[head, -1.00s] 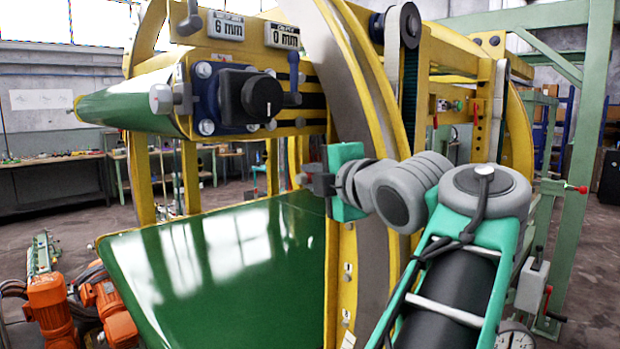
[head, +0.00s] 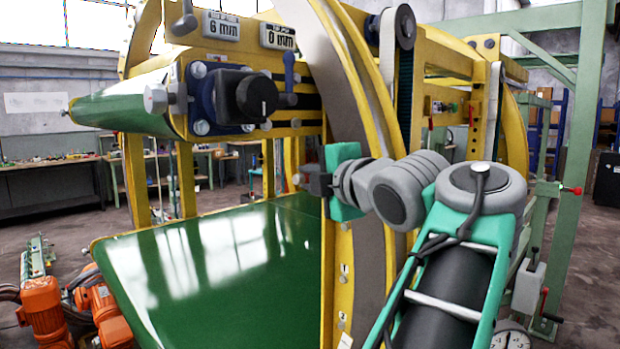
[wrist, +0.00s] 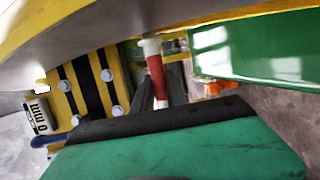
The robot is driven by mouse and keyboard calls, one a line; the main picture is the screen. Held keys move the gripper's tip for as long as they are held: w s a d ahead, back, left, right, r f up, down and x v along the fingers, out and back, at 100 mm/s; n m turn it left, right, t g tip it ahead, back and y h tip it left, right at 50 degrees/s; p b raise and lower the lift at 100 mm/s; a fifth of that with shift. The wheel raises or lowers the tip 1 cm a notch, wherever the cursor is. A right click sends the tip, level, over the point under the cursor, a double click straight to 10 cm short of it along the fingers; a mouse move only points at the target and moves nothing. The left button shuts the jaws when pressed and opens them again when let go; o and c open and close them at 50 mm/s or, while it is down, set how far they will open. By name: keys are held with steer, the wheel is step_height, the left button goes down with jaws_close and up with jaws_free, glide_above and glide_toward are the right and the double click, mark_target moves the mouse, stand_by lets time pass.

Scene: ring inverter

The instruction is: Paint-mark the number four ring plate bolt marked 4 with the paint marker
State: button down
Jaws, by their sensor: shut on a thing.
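My gripper (head: 316,184) is at the front of the yellow ring (head: 338,240) in the head view, left of my grey wrist joints. In the wrist view the paint marker (wrist: 156,72), a red and white stick, stands between the dark fingers (wrist: 172,88), and my gripper is shut on it. The marker's far end is near the grey ring face (wrist: 90,45); I cannot tell whether they touch. I cannot pick out the bolt marked 4.
The glossy green belt (head: 220,260) spreads below and left of my gripper. A blue bracket with a black knob (head: 255,97) and a lever (head: 290,75) juts out above. Orange motors (head: 42,305) stand at the lower left. A green post (head: 572,150) rises at the right.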

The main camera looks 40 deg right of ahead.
steer(key=shift+d, duration=0.35)
stand_by(0.5)
stand_by(0.5)
steer(key=shift+a+f+b, duration=0.1)
steer(key=shift+a+b, duration=0.9)
steer(key=shift+a, duration=0.45)
steer(key=shift+a+b, duration=0.45)
steer(key=shift+a, duration=0.6)
